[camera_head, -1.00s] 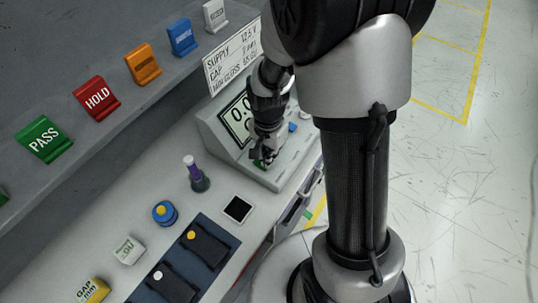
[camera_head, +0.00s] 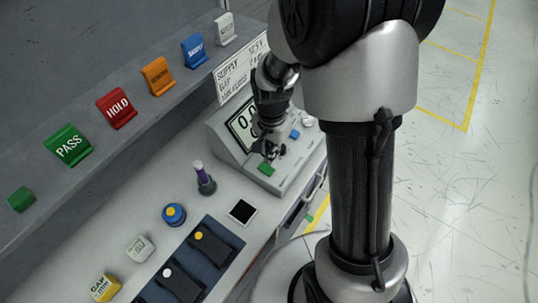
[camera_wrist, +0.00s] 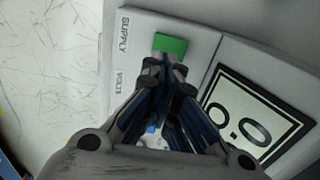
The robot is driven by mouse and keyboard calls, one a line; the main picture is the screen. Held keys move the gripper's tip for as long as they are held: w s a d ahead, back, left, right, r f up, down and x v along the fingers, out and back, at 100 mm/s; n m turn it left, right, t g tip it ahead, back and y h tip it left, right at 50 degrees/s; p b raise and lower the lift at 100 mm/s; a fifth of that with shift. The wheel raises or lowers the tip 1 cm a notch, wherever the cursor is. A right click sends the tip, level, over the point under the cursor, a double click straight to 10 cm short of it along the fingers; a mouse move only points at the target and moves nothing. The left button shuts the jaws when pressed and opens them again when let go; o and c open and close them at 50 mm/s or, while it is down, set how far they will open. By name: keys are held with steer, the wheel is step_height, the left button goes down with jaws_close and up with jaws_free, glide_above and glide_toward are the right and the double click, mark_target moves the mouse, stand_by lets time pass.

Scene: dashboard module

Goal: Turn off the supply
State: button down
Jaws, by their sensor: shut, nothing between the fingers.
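The supply unit (camera_head: 236,152) is a grey sloped console on the bench. Its display reads 0.0 in the wrist view (camera_wrist: 252,112) and is partly hidden by my arm in the head view. A green button (camera_head: 266,169) sits on its front, beside a SUPPLY label (camera_wrist: 125,36) in the wrist view. My gripper (camera_head: 270,156) is shut and empty, just above and behind the green button. In the wrist view the fingertips (camera_wrist: 164,64) are close to the button (camera_wrist: 171,44) and leave most of it visible. Whether they touch is unclear.
A blue button (camera_head: 295,134) and a pale knob (camera_head: 308,121) are on the console. A purple-topped tool (camera_head: 203,178), a black square pad (camera_head: 242,211) and a blue-and-yellow button (camera_head: 174,214) stand nearby. Coloured signs line the shelf (camera_head: 100,175).

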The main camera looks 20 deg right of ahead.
step_height(320, 180, up, 9)
steer(key=s+d+p, duration=0.1)
steer(key=p, duration=0.1)
steer(key=shift+s, duration=0.15)
stand_by(0.3)
steer(key=s+a+r+n+t+b, duration=0.1)
steer(key=s+r+n+t+b, duration=0.1)
steer(key=s+r+n, duration=0.3)
steer(key=s+a+r+n+t+b, duration=0.1)
steer(key=s+r+n, duration=0.4)
steer(key=s, duration=0.6)
steer(key=shift+a+r+n+t+b, duration=0.25)
steer(key=shift+r+n+t+b, duration=0.25)
steer(key=shift+r+t, duration=0.4)
